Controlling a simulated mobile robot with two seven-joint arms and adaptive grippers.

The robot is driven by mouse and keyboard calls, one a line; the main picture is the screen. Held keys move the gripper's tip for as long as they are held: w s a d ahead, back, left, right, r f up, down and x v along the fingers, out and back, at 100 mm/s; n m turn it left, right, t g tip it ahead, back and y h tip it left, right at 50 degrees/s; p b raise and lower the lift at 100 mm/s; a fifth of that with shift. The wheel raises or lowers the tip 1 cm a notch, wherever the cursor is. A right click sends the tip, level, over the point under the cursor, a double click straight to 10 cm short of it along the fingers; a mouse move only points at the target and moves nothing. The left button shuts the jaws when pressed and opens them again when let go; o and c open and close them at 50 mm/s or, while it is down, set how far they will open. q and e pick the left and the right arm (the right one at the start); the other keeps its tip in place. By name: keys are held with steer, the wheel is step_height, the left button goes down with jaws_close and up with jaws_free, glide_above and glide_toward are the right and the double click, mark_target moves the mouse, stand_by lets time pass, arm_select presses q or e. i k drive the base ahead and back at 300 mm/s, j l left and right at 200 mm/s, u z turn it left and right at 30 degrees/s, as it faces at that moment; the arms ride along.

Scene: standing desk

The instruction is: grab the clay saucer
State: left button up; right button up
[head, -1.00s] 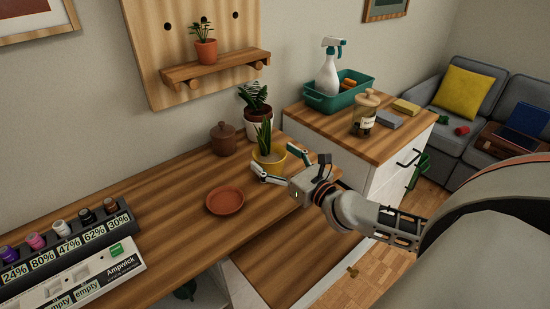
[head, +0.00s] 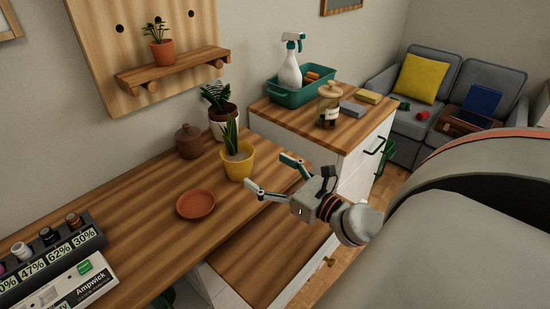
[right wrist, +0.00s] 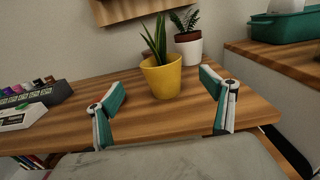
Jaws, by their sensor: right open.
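The clay saucer (head: 195,204) is a shallow reddish-brown dish lying flat and empty on the wooden desk in the head view. My right gripper (head: 268,178) is open and empty, to the right of the saucer, over the desk's right edge and clearly apart from the saucer. In the right wrist view, the open fingers (right wrist: 163,106) frame a yellow pot (right wrist: 162,78) with a spiky plant, standing farther off on the desk. My left gripper is not in view.
A lidded brown pot (head: 189,142) and a plant in a white-and-brown pot (head: 221,118) stand behind the saucer. A charger rack (head: 50,255) is at the left. A cabinet (head: 345,150) with a green bin (head: 300,95) stands right. The desk between saucer and rack is clear.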

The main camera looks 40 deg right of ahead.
mark_target(194, 205)
steer(key=k+l, duration=0.1)
steer(key=k, duration=0.9)
